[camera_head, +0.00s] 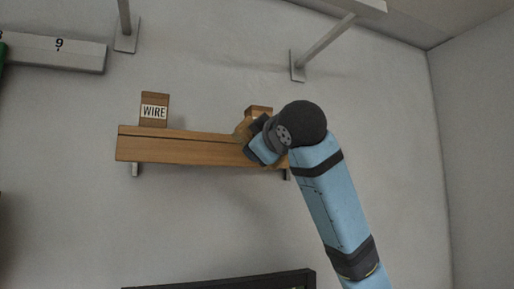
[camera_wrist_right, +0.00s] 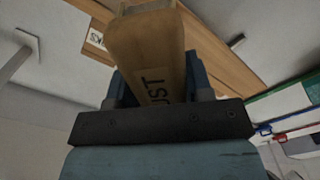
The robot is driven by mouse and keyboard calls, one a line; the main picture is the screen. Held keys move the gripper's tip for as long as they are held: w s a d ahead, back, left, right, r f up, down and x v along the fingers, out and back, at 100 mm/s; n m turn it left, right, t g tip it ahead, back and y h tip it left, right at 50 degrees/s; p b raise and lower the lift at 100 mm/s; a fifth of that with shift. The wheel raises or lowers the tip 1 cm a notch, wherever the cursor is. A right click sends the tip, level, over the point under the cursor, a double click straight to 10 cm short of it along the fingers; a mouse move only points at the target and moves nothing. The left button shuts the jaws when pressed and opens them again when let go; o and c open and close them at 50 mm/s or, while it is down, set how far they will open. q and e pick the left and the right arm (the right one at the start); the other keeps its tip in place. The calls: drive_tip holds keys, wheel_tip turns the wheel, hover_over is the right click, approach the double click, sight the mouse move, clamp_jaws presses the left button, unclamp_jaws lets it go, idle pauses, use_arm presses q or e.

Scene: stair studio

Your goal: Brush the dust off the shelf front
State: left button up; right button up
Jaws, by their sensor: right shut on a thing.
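The wooden shelf (camera_head: 180,150) is fixed to the pale wall, and a dark line runs along the upper part of its front. My right gripper (camera_head: 257,143) is at the right end of the shelf front, and part of it is hidden behind my wrist. In the right wrist view the gripper (camera_wrist_right: 158,88) is shut on a tan wooden brush (camera_wrist_right: 147,45) whose label shows "UST". The shelf (camera_wrist_right: 215,45) runs behind the brush there. The bristles are not clearly seen, so I cannot tell whether they touch the shelf. My left gripper is out of view.
A brown box (camera_head: 154,101) labelled "WIRE" stands on the shelf's left part. Another brown box (camera_head: 259,109) stands at its right end, partly hidden. A pale shelf (camera_head: 70,55) marked "9" is at upper left. A dark-edged thing (camera_head: 225,284) is below. The wall between is clear.

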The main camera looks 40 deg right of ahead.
drive_tip(key=shift+s, duration=0.1)
drive_tip(key=v, duration=0.3)
idle(0.4)
idle(0.6)
drive_tip(key=w+a+f, duration=0.1)
drive_tip(key=w+f, duration=0.3)
drive_tip(key=f, duration=0.6)
drive_tip(key=w+a+f, duration=0.2)
drive_tip(key=w+f, duration=0.2)
drive_tip(key=f, duration=0.5)
drive_tip(key=w+a+f, duration=0.1)
drive_tip(key=w+f, duration=0.4)
drive_tip(key=f, duration=0.5)
drive_tip(key=s+a+f+n+y, duration=0.1)
drive_tip(key=s+f, duration=0.3)
drive_tip(key=f, duration=0.6)
drive_tip(key=s+a+f+n+y, duration=0.1)
drive_tip(key=s+a+f+y, duration=0.1)
drive_tip(key=f, duration=0.9)
drive_tip(key=s+a+f+y, duration=0.1)
drive_tip(key=s+a+f, duration=0.2)
drive_tip(key=f, duration=0.7)
drive_tip(key=s, duration=0.2)
drive_tip(key=shift+s+a+f+n+t, duration=0.25)
drive_tip(key=shift+s+a+n+t, duration=0.05)
drive_tip(key=shift+s+a+n, duration=0.1)
